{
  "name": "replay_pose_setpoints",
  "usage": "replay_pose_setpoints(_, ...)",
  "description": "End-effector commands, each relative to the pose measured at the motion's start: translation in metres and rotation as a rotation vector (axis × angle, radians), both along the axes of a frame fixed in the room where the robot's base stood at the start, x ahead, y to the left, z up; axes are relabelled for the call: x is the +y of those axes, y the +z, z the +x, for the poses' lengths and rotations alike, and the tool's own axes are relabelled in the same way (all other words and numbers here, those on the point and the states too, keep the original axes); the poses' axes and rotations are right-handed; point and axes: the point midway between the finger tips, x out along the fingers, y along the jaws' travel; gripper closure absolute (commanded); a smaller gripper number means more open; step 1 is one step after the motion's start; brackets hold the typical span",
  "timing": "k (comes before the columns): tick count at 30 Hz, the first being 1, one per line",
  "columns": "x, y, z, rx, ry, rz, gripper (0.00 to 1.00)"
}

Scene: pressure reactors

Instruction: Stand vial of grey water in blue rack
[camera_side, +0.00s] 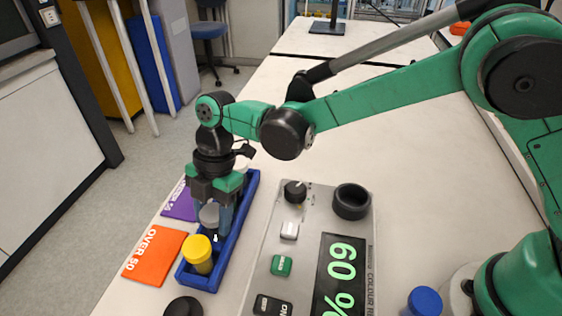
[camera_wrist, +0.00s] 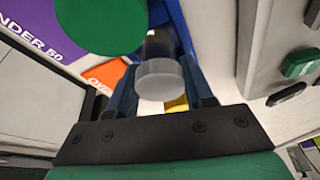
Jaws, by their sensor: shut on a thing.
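The blue rack (camera_side: 238,228) lies lengthwise on the table, left of the reader panel. My gripper (camera_side: 216,215) points down over its middle and is shut on a grey-capped vial (camera_side: 209,212). The grey cap (camera_wrist: 160,82) also shows between the two fingers in the wrist view. The vial looks upright, with its lower end at or inside the rack; I cannot tell whether it is seated, and its liquid is hardly visible. A yellow-capped vial (camera_side: 198,252) stands in the rack's near end. A green round top (camera_wrist: 100,22) shows close to the wrist camera.
An orange "OVER 50" mat (camera_side: 153,255) and a purple mat (camera_side: 180,206) lie left of the rack. A grey reader panel (camera_side: 262,240) showing "60 %", with a black ring holder (camera_side: 351,202), stands right. A blue-capped item (camera_side: 425,301) stands near front right.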

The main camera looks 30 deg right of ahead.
Motion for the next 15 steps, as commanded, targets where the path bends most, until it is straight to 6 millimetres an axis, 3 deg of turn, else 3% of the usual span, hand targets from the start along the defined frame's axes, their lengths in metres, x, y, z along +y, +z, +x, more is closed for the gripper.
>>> replay_pose_setpoints(6, 0.0, -0.0027, 0.0, 0.0, 0.0, 0.0, 1.0)
replay_pose_setpoints(7, 0.0, -0.0027, 0.0, 0.0, 0.0, 0.0, 0.48)
replay_pose_setpoints(9, 0.0, -0.0026, 0.0, 0.0, 0.0, 0.0, 0.28)
replay_pose_setpoints(11, 0.0001, -0.0026, 0.0, 0.0, 0.0, 0.0, 0.17)
replay_pose_setpoints(15, 0.0, -0.0025, 0.0, 0.0, 0.0, 0.0, 0.17)
